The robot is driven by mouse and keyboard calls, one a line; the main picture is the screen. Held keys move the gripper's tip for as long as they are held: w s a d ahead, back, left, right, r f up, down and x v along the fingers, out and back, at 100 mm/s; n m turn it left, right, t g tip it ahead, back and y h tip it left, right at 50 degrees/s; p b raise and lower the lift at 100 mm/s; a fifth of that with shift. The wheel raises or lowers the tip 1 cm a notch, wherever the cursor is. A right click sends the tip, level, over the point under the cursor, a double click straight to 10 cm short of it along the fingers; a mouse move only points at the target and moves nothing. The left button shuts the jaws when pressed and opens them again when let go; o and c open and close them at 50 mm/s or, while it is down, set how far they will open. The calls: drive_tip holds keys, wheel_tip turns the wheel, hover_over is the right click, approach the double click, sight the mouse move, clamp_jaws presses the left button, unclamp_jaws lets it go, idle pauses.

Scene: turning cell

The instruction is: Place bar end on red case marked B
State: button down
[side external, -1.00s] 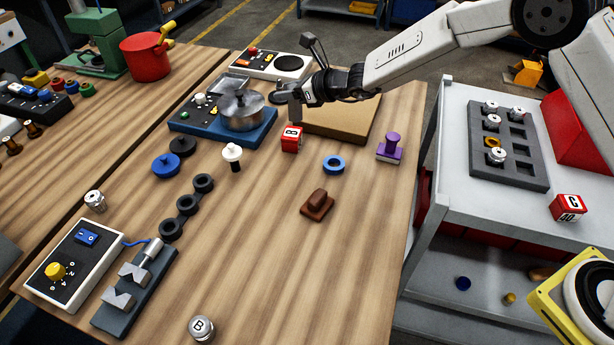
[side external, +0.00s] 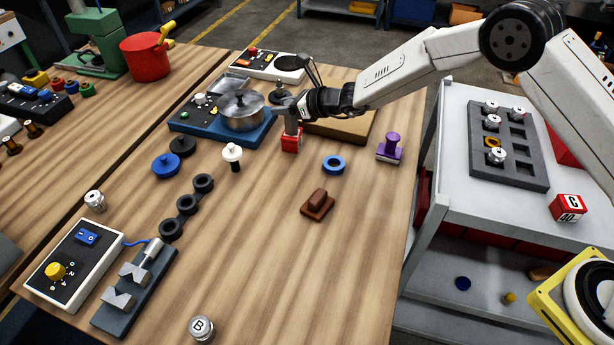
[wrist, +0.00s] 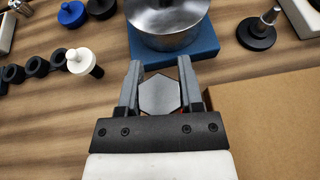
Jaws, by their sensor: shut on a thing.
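My gripper (side external: 291,121) is pointed down over the red case (side external: 291,145) on the wooden bench. In the wrist view, the two fingers (wrist: 159,72) are shut on a grey six-sided bar end (wrist: 159,96), seen end-on. A little red of the case shows beside and below the bar end in that view. In the side view, the grey fingers cover the upper part of the case and its B label. I cannot tell whether the bar end touches the case or is slightly above it.
A blue-based unit with a metal pot (side external: 243,112) stands close on the left. A brown board (side external: 345,126) lies close behind on the right. A blue ring (side external: 333,164) and purple stamp (side external: 390,148) are to the right.

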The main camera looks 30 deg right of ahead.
idle(0.4)
drive_tip(key=shift+c, duration=1.2)
unclamp_jaws()
drive_tip(key=shift+f, duration=0.15)
drive_tip(key=shift+r, duration=0.2)
drive_tip(key=v, duration=1.2)
